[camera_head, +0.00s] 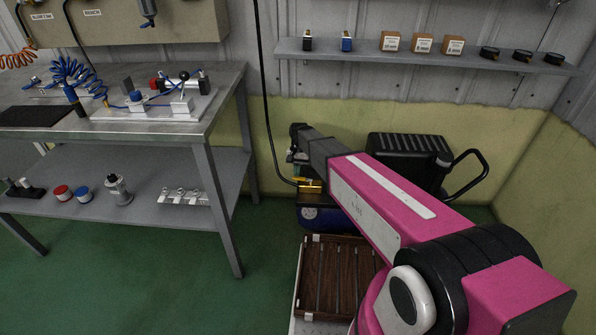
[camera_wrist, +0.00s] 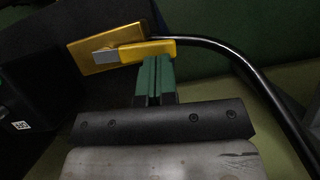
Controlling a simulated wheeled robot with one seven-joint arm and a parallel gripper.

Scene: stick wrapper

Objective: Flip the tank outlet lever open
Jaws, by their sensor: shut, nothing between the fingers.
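The yellow outlet lever (camera_wrist: 150,49) shows in the wrist view, lying across a brass-coloured valve block (camera_wrist: 88,54) with a small grey piece at its left. In the head view the brass outlet (camera_head: 311,187) sits at the top of a dark blue tank (camera_head: 325,218), partly behind my arm. My gripper (camera_wrist: 155,62) has green fingers, shut together and empty. Their tips are right at the lever's near edge in the wrist view; I cannot tell whether they touch it.
A black hose (camera_wrist: 238,55) curves right from the outlet. A black ribbed machine with a handle (camera_head: 405,150) stands behind my arm. A wooden slatted crate (camera_head: 333,270) is in front of the tank. A workbench (camera_head: 150,131) stands at the left; green floor between is clear.

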